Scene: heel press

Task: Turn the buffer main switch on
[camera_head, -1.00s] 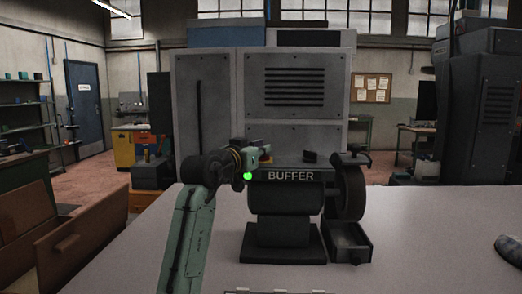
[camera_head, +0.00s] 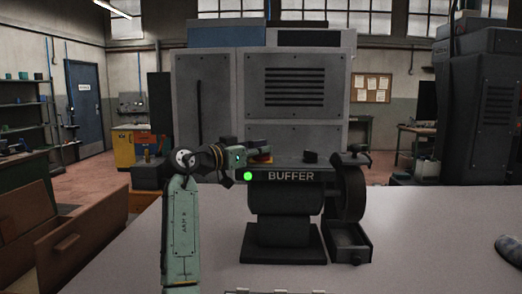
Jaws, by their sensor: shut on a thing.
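The buffer (camera_head: 284,200) is a dark machine labelled BUFFER, standing on the grey table. At the left end of its top is the main switch (camera_head: 263,158), a small piece with red and yellow showing, partly hidden by my gripper. My gripper (camera_head: 259,146) comes in from the left, low over the buffer's top, with its dark fingers at the switch. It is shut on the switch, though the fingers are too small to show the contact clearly. A green light (camera_head: 247,176) glows at the buffer's front left edge.
The buffer's wheel (camera_head: 350,191) stands at its right, with a small open tray (camera_head: 348,244) below it. A dark knob (camera_head: 310,156) sits on the buffer's top. A large grey cabinet (camera_head: 300,87) stands behind. The table's right side is mostly clear.

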